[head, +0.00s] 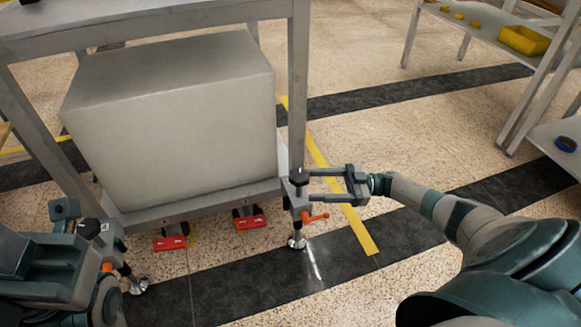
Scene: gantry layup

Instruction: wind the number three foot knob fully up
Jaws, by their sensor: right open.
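A black foot knob (299,178) sits on a bracket at the bottom of the bench's near right leg. An orange lever (316,217) sticks out to the right below it, and a round metal foot (297,241) stands on the floor beneath. My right gripper (313,186) comes from the right and is open, its fingertips close to the knob; I cannot tell whether they touch it. Another dark knob (89,228) is at the near left leg, with its foot (139,286) on the dark floor strip. My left gripper (65,212) is beside that knob, its jaws unclear. No knob number is readable.
A large grey box (175,120) fills the bench's lower level. Red blocks (249,220) lie on the floor under the front rail. A shelf with a yellow bin (523,40) stands at the upper right. The floor between is clear.

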